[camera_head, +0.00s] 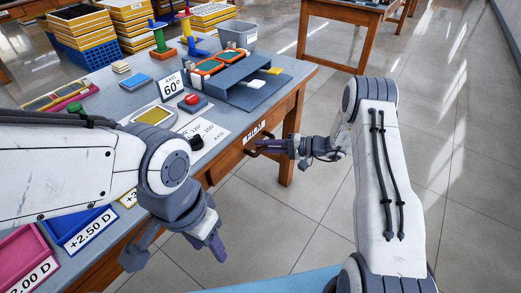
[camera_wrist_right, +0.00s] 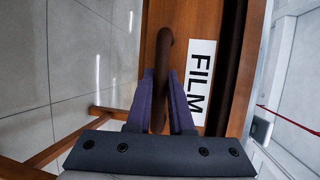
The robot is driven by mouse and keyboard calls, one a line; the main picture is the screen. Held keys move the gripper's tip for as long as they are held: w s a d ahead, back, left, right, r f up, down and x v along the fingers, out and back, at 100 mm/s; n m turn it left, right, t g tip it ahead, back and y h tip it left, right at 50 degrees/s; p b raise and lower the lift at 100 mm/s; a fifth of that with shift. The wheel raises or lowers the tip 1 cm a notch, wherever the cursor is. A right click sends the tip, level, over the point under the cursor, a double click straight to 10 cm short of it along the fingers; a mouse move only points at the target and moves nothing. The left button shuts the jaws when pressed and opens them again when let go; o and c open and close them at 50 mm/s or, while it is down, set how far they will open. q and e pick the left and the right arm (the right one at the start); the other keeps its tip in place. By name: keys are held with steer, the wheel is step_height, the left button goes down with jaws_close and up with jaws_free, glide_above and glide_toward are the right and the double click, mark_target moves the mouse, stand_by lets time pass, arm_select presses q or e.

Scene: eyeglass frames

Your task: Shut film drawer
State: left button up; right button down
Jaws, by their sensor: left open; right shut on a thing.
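The film drawer (camera_wrist_right: 170,50) has a brown wooden front with a white FILM label (camera_wrist_right: 200,82) in the right wrist view. Its dark brown handle (camera_wrist_right: 163,70) passes between my right fingers. My right gripper (camera_wrist_right: 161,105) is shut on that handle. In the head view the right gripper (camera_head: 272,147) is at the table's right side, just below the small white label (camera_head: 255,132). How far the drawer stands out is hard to tell, though a dark strip runs beside its front. My left gripper (camera_head: 172,247) is open and empty in front of the table's near edge.
Lens bins (camera_head: 85,230) line the near edge. Open tiled floor (camera_head: 285,225) lies to the right.

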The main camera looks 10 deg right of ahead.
steer(key=c, duration=0.8)
jaws_free()
steer(key=v, duration=1)
steer(key=shift+d+p, duration=0.25)
steer(key=shift+p, duration=0.05)
steer(key=shift+s, duration=0.1)
